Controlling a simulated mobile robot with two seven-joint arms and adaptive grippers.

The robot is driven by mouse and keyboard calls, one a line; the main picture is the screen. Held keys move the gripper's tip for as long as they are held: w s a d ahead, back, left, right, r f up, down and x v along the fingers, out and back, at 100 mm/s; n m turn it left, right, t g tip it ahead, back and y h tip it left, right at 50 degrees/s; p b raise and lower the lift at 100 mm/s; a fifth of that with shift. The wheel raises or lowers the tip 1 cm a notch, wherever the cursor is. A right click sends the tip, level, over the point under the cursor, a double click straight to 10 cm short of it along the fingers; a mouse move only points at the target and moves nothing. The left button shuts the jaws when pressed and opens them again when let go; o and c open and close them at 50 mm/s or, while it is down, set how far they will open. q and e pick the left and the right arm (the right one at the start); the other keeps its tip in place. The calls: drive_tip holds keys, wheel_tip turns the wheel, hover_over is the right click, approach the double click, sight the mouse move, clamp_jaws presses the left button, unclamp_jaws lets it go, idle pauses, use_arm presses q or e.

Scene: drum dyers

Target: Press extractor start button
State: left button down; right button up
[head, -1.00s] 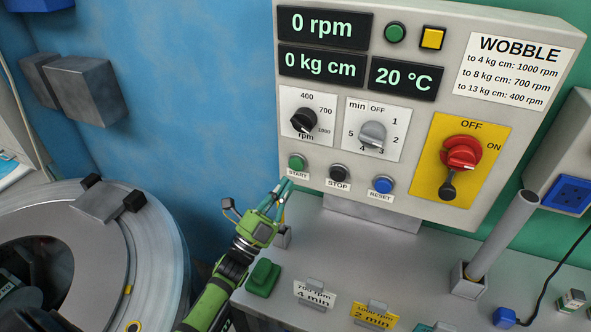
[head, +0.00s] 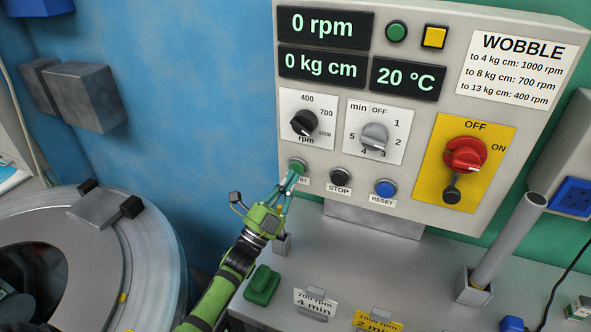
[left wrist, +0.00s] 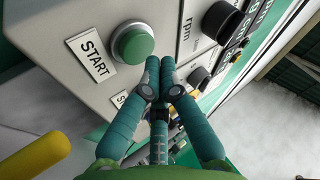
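The green start button (head: 297,164) is at the lower left of the grey control panel, with its START label partly hidden by my gripper. My left gripper (head: 293,178) is just below and in front of it in the head view. In the left wrist view the start button (left wrist: 133,43) is a round green cap in a grey ring. The gripper's teal fingertips (left wrist: 160,70) are close together there, with nothing between them, just beside the button's lower right. Whether they touch the button I cannot tell. My right gripper is not in view.
The black stop button (head: 340,176) and blue reset button (head: 385,188) are to the right. The displays (head: 322,66) read 0 rpm, 0 kg cm and 20 °C. A red switch (head: 465,155) is at the right. A round drum (head: 150,255) stands at the left.

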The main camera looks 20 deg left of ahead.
use_arm(q)
drive_tip(key=shift+w, duration=0.1)
idle(0.8)
drive_tip(key=shift+w+b, duration=0.35)
drive_tip(key=shift+b, duration=0.05)
